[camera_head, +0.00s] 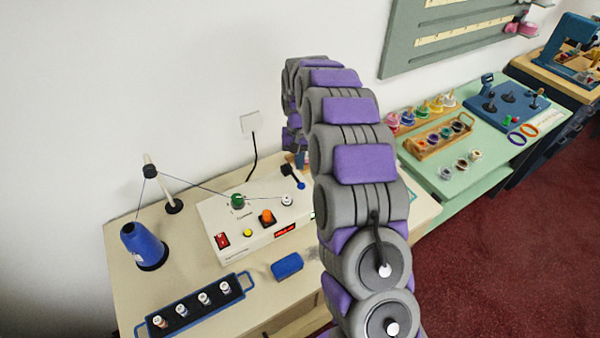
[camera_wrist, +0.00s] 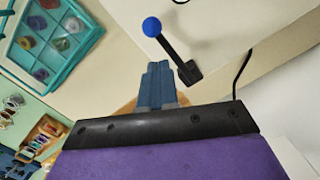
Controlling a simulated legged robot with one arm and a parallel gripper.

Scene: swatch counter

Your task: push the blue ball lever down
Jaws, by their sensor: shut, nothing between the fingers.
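The blue ball lever is a black stem with a blue ball on its end. In the head view the ball (camera_head: 301,185) is at the back right of the white control box (camera_head: 222,214), close beside my arm. In the wrist view the blue ball (camera_wrist: 152,27) is at top centre, its stem running down right to a black base (camera_wrist: 190,72). My gripper (camera_wrist: 159,68) shows there as blue fingers, closed together and empty. The tips are below the ball and left of the base, with a visible gap in the picture.
The box also carries a green knob (camera_head: 238,201), an orange button (camera_head: 267,217) and a red switch (camera_head: 222,240). A thread runs from a blue cone (camera_head: 143,246) past a post. A teal tray (camera_wrist: 57,62) is left in the wrist view. The wall is close behind.

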